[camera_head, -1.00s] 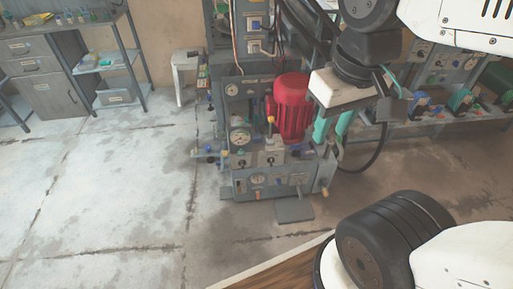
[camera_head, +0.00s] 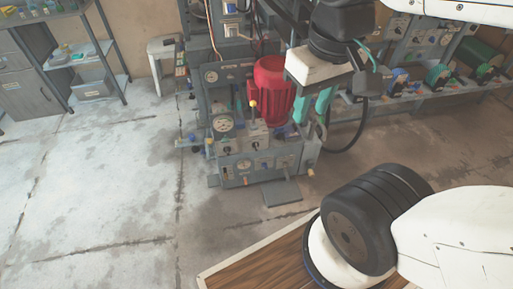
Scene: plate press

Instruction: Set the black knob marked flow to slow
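The press (camera_head: 245,180) stands left of centre on the floor, with small dark knobs on its front panels. One dark knob (camera_head: 254,147) sits on a light plate at the middle of the panel, and another (camera_head: 227,150) sits left of it. The lettering is too small to read, so I cannot tell which knob is marked flow or how it is set. My gripper (camera_head: 313,106) hangs right of the red motor, pointing down, with two teal fingers apart and nothing seen between them. In the picture it is up and right of the knobs, apart from them.
A red motor (camera_head: 273,88) and round gauges (camera_head: 222,124) are on the press. A grey pedal-like plate (camera_head: 282,192) lies at its foot. A bench with several devices (camera_head: 436,75) is at the right, shelves (camera_head: 85,60) at the left. The floor (camera_head: 90,190) left of the press is clear.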

